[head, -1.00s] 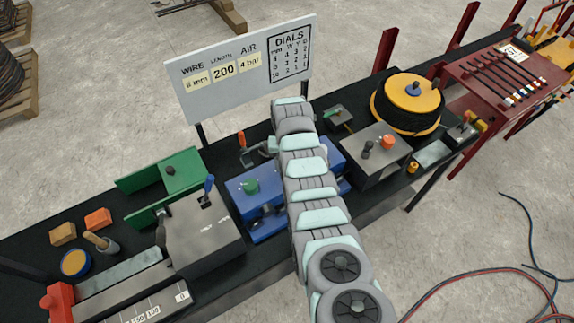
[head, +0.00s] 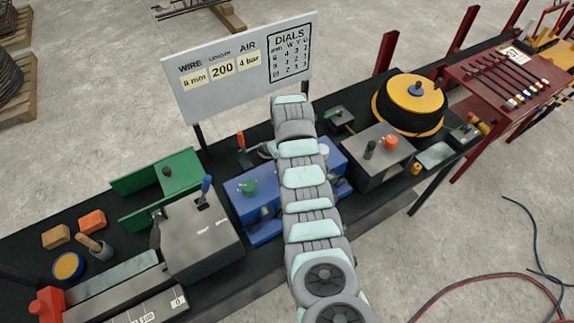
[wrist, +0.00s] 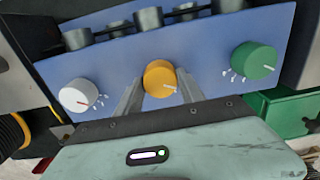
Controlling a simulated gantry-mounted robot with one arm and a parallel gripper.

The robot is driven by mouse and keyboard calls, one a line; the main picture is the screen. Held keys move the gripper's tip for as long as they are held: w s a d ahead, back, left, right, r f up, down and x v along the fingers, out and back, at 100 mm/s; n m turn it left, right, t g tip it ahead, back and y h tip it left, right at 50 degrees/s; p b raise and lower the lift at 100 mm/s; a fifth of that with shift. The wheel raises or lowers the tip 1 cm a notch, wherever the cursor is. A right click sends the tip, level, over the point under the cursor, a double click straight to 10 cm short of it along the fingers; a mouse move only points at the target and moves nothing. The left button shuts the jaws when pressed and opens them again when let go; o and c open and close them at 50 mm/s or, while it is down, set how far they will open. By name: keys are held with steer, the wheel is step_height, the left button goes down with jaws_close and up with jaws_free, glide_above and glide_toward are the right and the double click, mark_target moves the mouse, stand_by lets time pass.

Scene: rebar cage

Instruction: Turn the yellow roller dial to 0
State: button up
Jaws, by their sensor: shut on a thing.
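The yellow roller dial (wrist: 160,78) is on the blue roller box (wrist: 110,72), between the white dial (wrist: 76,95) and the green dial (wrist: 254,62). Its pale pointer line points to the lower right in the wrist view. My gripper (wrist: 159,84) is shut on the yellow dial, one finger on each side. In the head view my arm hides the yellow dial and my gripper. The green dial (head: 249,186) and blue box (head: 240,204) show left of my arm. Any marks around the yellow dial are hidden or too small to read.
A sign (head: 240,70) behind the bench shows 8 mm, 200, 4 bar and a DIALS table. Grey rollers (wrist: 148,18) stand on the blue box. A grey box (head: 205,235) is to its left, another grey box (head: 372,165) with knobs to its right.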

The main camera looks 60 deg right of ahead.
steer(key=o, duration=1.4)
steer(key=shift+c, duration=0.2)
step_height(320, 180, up, 11)
steer(key=shift+p, duration=0.45)
